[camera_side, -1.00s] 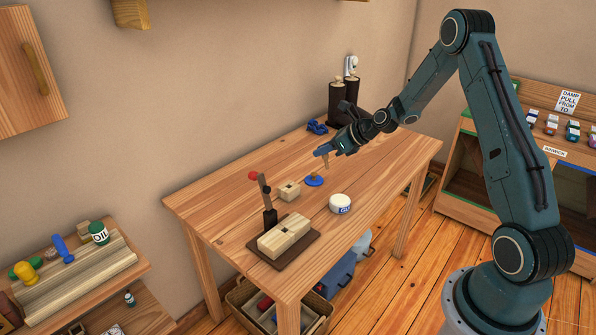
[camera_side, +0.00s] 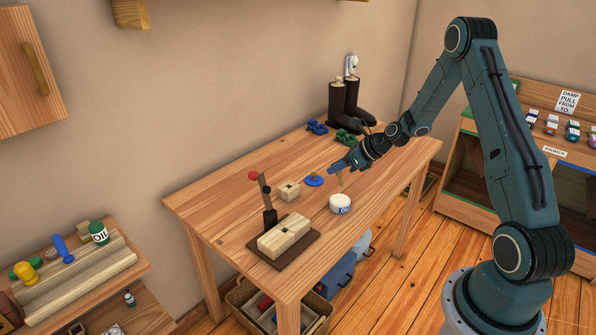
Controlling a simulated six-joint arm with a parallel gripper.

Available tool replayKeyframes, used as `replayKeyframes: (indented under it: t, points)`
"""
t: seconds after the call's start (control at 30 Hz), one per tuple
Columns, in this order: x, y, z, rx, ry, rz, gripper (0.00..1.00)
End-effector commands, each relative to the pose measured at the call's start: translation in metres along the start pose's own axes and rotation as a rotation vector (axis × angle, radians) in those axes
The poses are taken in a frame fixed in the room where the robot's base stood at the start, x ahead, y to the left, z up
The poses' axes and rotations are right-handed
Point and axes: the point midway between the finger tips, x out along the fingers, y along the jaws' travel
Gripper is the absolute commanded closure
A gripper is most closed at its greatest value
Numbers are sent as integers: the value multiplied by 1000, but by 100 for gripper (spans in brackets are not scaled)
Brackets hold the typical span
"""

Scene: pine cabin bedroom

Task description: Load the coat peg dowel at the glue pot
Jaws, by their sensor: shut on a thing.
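My gripper (camera_side: 337,170) is shut on a small, light wooden dowel (camera_side: 340,181), which hangs below the fingertips, roughly upright. The dowel is above the table, behind the glue pot and apart from it. The glue pot (camera_side: 341,204) is a short white round pot with a dark label, standing on the table. The dowel's upper end is hidden by the fingers.
A blue disc (camera_side: 314,181) lies left of my gripper. A small wooden block (camera_side: 289,191) and a clamp fixture (camera_side: 285,238) with a red-knobbed lever stand further left. Blue (camera_side: 317,127) and green (camera_side: 346,137) clamps and dark boots (camera_side: 352,105) stand behind. The table's right part is clear.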

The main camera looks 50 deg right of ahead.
Motion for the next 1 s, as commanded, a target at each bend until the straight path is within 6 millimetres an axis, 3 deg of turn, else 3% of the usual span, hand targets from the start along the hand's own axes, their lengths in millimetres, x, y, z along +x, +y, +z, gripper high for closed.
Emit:
replayKeyframes:
  t: [0.5,1.0]
  points:
    - [24,-3,-27,1,0,0,100]
    - [27,-4,-30,0,0,0,100]
